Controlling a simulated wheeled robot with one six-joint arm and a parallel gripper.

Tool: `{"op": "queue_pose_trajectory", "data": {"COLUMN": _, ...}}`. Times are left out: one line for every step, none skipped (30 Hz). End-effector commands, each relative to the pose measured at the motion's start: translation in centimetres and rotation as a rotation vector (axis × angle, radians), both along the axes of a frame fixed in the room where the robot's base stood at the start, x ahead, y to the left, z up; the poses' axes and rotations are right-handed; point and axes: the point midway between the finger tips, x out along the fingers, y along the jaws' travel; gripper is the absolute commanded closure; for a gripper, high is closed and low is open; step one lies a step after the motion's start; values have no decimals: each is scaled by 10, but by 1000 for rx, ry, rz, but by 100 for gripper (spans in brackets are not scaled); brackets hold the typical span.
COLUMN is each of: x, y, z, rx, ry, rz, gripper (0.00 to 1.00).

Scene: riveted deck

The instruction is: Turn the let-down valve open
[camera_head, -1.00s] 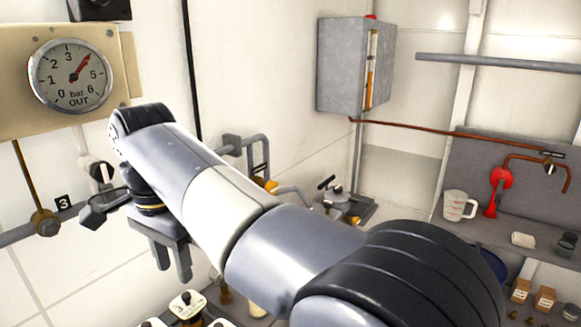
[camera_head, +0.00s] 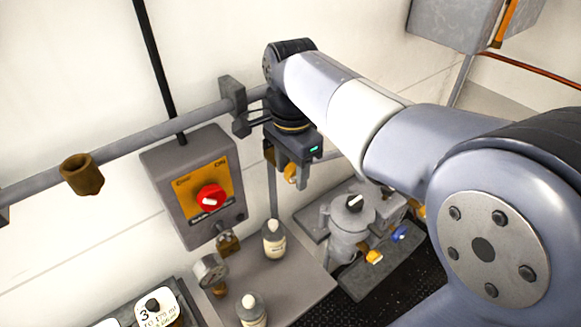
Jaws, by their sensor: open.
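I cannot tell for certain which fitting is the let-down valve. A small yellow-orange part (camera_head: 290,173) shows just below and behind my gripper, beside the wall pipe, mostly hidden. My gripper (camera_head: 292,168) is open and points downward in front of the pipe's bracket end. I cannot see whether it touches the yellow part. Right of it stands a grey pot (camera_head: 348,232) with a black, white-marked knob (camera_head: 353,203) on top. A yellow handle (camera_head: 374,257) and a blue handle (camera_head: 400,233) sit low on the pot's right side.
A grey switch box (camera_head: 165,190) with a red knob (camera_head: 211,197) hangs on the wall, left of my gripper. A grey pipe (camera_head: 130,138) runs along the wall. Bottles (camera_head: 274,240) and a small gauge (camera_head: 211,270) stand below. My arm covers the right side.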

Motion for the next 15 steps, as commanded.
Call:
{"op": "queue_pose_trajectory", "data": {"x": 0, "y": 0, "z": -3, "rx": -1, "ry": 1, "rz": 0, "gripper": 55}}
{"op": "queue_pose_trajectory", "data": {"x": 0, "y": 0, "z": -4, "rx": -1, "ry": 1, "rz": 0, "gripper": 55}}
{"op": "queue_pose_trajectory", "data": {"x": 0, "y": 0, "z": -5, "rx": 0, "ry": 0, "rz": 0, "gripper": 55}}
{"op": "queue_pose_trajectory", "data": {"x": 0, "y": 0, "z": -5, "rx": 0, "ry": 0, "rz": 0, "gripper": 55}}
{"op": "queue_pose_trajectory", "data": {"x": 0, "y": 0, "z": -5, "rx": 0, "ry": 0, "rz": 0, "gripper": 55}}
{"op": "queue_pose_trajectory", "data": {"x": 0, "y": 0, "z": -5, "rx": 0, "ry": 0, "rz": 0, "gripper": 55}}
{"op": "queue_pose_trajectory", "data": {"x": 0, "y": 0, "z": -5, "rx": 0, "ry": 0, "rz": 0, "gripper": 55}}
{"op": "queue_pose_trajectory", "data": {"x": 0, "y": 0, "z": -5, "rx": 0, "ry": 0, "rz": 0, "gripper": 55}}
{"op": "queue_pose_trajectory", "data": {"x": 0, "y": 0, "z": -5, "rx": 0, "ry": 0, "rz": 0, "gripper": 55}}
{"op": "queue_pose_trajectory", "data": {"x": 0, "y": 0, "z": -5, "rx": 0, "ry": 0, "rz": 0, "gripper": 55}}
{"op": "queue_pose_trajectory", "data": {"x": 0, "y": 0, "z": -5, "rx": 0, "ry": 0, "rz": 0, "gripper": 56}}
{"op": "queue_pose_trajectory", "data": {"x": 0, "y": 0, "z": -5, "rx": 0, "ry": 0, "rz": 0, "gripper": 59}}
{"op": "queue_pose_trajectory", "data": {"x": 0, "y": 0, "z": -5, "rx": 0, "ry": 0, "rz": 0, "gripper": 62}}
{"op": "queue_pose_trajectory", "data": {"x": 0, "y": 0, "z": -5, "rx": 0, "ry": 0, "rz": 0, "gripper": 64}}
{"op": "queue_pose_trajectory", "data": {"x": 0, "y": 0, "z": -5, "rx": 0, "ry": 0, "rz": 0, "gripper": 68}}
